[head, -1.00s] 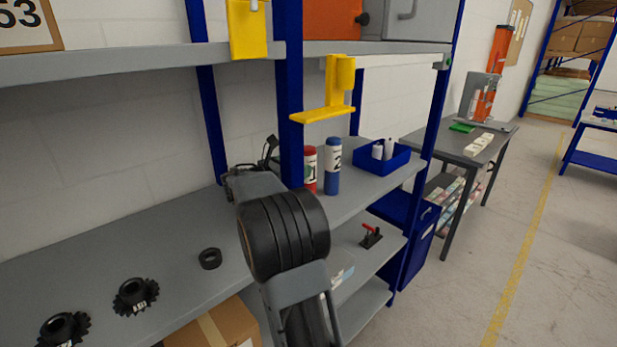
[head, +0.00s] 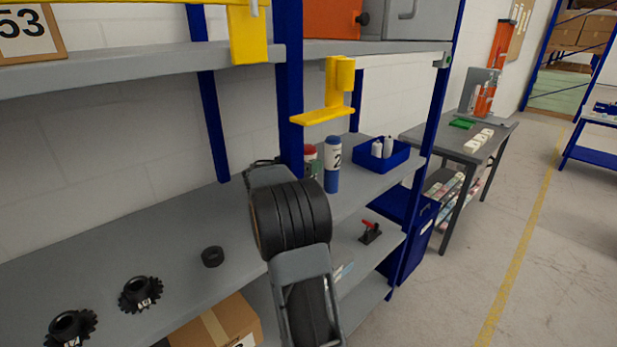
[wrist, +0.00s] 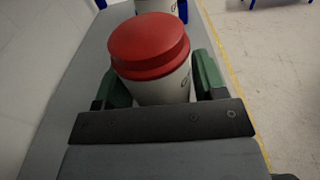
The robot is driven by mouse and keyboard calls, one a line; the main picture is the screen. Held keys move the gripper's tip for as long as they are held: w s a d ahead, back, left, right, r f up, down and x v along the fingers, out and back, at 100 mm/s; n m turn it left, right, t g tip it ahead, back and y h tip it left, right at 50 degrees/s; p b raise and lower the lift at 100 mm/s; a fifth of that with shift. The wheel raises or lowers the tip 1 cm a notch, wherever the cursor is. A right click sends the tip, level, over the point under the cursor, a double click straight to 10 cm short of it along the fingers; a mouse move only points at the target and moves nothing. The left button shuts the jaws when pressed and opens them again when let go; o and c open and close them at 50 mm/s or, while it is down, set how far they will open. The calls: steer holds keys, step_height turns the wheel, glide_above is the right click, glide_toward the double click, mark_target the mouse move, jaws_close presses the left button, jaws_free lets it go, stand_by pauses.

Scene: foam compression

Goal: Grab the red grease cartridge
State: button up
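The red grease cartridge (head: 310,152) stands on the grey shelf behind the blue post, mostly hidden in the head view by the post and my arm. In the wrist view its red cap (wrist: 149,46) and pale label are close in front of me. My gripper (wrist: 160,80) has its green fingers on either side of the cartridge body. A narrow gap seems to show at the right finger; contact on the left is hidden by the cap.
A blue cartridge (head: 332,165) marked 2 stands just right of the red one. A blue bin (head: 383,158) with white bottles is further right. A yellow bracket (head: 325,110) hangs above. A black ring (head: 212,256) and gears (head: 140,294) lie on the shelf at left.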

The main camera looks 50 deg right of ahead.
jaws_close()
stand_by(0.4)
